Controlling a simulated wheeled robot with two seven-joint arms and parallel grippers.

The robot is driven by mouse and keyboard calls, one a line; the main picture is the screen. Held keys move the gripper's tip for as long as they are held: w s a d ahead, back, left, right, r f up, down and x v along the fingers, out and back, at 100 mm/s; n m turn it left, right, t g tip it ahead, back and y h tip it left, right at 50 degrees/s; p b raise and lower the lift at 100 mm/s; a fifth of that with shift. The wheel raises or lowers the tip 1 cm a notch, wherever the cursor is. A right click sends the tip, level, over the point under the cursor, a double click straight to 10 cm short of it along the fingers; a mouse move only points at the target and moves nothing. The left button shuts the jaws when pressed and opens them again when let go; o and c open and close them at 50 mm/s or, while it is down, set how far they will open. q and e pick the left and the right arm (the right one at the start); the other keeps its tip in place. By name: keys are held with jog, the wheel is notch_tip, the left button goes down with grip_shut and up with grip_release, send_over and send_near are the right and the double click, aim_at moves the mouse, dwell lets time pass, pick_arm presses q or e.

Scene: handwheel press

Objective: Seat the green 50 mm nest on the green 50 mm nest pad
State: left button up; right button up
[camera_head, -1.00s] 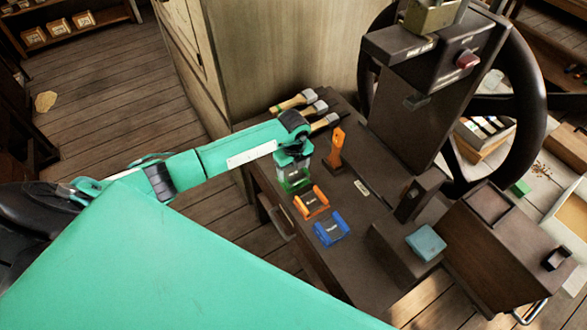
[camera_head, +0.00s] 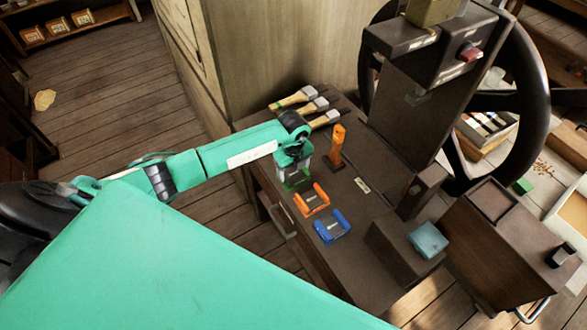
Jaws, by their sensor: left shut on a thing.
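The green nest (camera_head: 297,183) is at the back-left of the dark bench, in line with the orange nest (camera_head: 312,200) and the blue nest (camera_head: 332,228). My left gripper (camera_head: 296,172) is over the green nest, pointing down, and is shut on it. The fingers and arm hide much of the nest. I cannot tell whether it touches the bench. I cannot make out the green nest pad for sure. My right gripper is not in view.
An orange upright piece (camera_head: 337,147) and several wooden-handled tools (camera_head: 300,97) are close to my left gripper. A light-blue block (camera_head: 428,240) lies at the right.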

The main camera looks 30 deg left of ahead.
pick_arm(q)
jog(key=shift+f, duration=0.15)
jog(key=o, duration=1.4)
jog(key=shift+r+b, duration=1.45)
jog(key=shift+r, duration=5.5)
